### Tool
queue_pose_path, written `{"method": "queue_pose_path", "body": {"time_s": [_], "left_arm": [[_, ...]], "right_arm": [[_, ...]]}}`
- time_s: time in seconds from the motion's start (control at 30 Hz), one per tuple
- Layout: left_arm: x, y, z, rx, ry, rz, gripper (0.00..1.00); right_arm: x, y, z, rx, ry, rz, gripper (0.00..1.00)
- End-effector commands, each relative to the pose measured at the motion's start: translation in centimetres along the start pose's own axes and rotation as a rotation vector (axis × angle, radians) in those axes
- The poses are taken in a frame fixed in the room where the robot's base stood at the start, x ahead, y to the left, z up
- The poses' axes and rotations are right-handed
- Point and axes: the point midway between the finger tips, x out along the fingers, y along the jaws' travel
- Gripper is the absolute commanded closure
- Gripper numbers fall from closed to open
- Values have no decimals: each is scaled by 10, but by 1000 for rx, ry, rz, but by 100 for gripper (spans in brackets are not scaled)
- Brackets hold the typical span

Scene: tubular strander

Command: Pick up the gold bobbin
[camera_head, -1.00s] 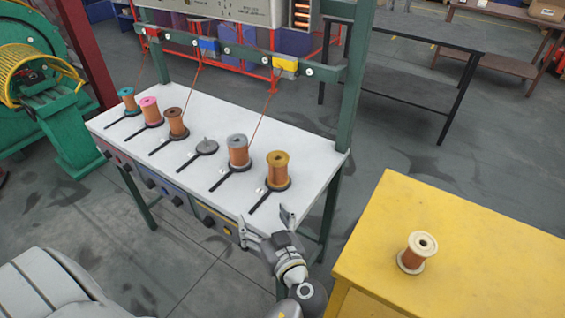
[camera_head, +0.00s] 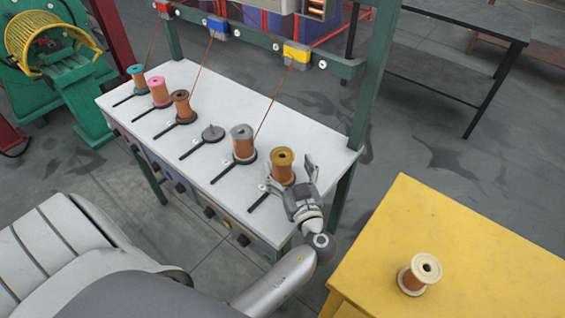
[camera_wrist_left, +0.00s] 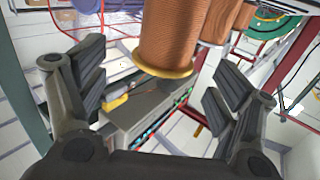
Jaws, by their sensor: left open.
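The gold bobbin (camera_head: 282,168) has gold flanges and copper-coloured wire. It stands upright on a dark holder at the near right end of the white table (camera_head: 330,147). My left gripper (camera_head: 290,177) is open beside it, with its fingers spread on the near side of the bobbin. In the left wrist view the bobbin (camera_wrist_left: 172,40) is ahead of the open fingers (camera_wrist_left: 158,88), between them and toward the top edge. No grip on it shows. My right gripper is not in view.
A silver bobbin (camera_head: 243,144) stands close to its left. Brown (camera_head: 182,107), pink (camera_head: 159,92) and teal (camera_head: 138,79) bobbins stand farther along, with one empty holder (camera_head: 213,133) between. A green frame post (camera_head: 372,80) rises behind. A cream bobbin (camera_head: 418,275) stands on the yellow table (camera_head: 450,225).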

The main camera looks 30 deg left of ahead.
Motion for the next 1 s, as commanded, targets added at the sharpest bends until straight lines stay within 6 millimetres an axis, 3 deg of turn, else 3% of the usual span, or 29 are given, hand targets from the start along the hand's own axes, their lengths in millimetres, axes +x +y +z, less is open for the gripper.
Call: {"method": "queue_pose_path", "body": {"time_s": [0.3,0.63,1.0], "left_arm": [[41,-3,-4,1,1,-1,15],[48,-4,0,1,-1,0,15],[48,-4,-1,1,-1,0,61]], "right_arm": [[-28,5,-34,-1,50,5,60],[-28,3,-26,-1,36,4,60],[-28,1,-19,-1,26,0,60]]}}
